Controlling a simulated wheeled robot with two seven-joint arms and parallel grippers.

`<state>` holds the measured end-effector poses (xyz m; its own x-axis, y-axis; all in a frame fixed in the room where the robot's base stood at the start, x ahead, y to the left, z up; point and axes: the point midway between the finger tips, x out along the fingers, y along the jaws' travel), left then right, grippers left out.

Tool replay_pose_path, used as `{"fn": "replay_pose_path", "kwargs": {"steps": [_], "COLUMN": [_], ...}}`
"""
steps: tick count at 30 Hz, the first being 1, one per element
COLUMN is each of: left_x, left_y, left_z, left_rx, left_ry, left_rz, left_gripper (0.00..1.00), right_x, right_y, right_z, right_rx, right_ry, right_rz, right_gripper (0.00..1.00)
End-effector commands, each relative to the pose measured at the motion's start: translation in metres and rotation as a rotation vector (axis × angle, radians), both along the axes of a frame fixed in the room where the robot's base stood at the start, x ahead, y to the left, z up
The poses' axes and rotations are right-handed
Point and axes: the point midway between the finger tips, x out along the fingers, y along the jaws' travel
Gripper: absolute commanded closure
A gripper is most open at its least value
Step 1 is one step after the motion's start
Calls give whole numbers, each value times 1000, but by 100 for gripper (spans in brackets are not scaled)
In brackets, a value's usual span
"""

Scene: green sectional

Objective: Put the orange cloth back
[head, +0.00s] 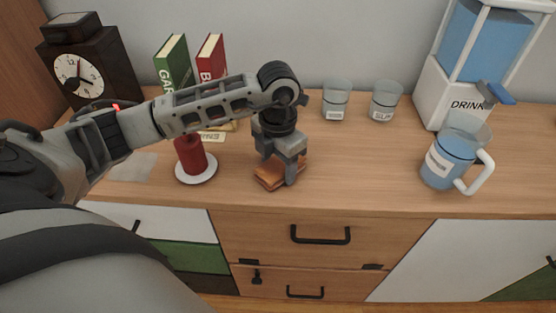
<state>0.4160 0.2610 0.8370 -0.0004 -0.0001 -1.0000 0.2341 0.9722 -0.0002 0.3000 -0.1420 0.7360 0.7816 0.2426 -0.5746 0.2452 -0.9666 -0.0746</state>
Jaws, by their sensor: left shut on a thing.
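The orange cloth (267,182) is a small folded pad near the front edge of the wooden dresser top (350,165). My left gripper (276,180) points down over it, its fingers at the cloth, and is shut on it. The fingers hide part of the cloth. I cannot tell whether the cloth still touches the dresser top. My right gripper is not in view.
A red candle (190,156) on a white saucer (196,180) stands just left of the cloth. Two glasses (336,101), a drink dispenser (465,75) and a blue pitcher (448,160) stand to the right. A clock (78,70) and books (174,62) are behind my arm.

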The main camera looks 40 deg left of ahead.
Motion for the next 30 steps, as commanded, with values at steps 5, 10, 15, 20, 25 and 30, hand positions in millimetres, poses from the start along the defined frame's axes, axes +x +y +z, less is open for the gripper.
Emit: {"fn": "replay_pose_path", "kwargs": {"steps": [5,10,15,20,25,30], "left_x": [0,0,0,0,1,2], "left_y": [0,0,0,0,0,0], "left_z": [-2,-3,-3,2,22,60], "left_rx": [0,0,0,0,0,0], "left_ry": [-1,0,0,-1,-6,-8], "left_rz": [0,1,1,1,-1,0], "left_gripper": [60,20,20,20,20,20], "right_x": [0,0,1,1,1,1], "right_y": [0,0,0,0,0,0], "right_z": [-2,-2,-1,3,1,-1], "right_rx": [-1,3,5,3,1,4], "right_ry": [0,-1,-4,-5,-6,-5], "right_rz": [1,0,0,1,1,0], "right_gripper": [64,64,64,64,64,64]}}
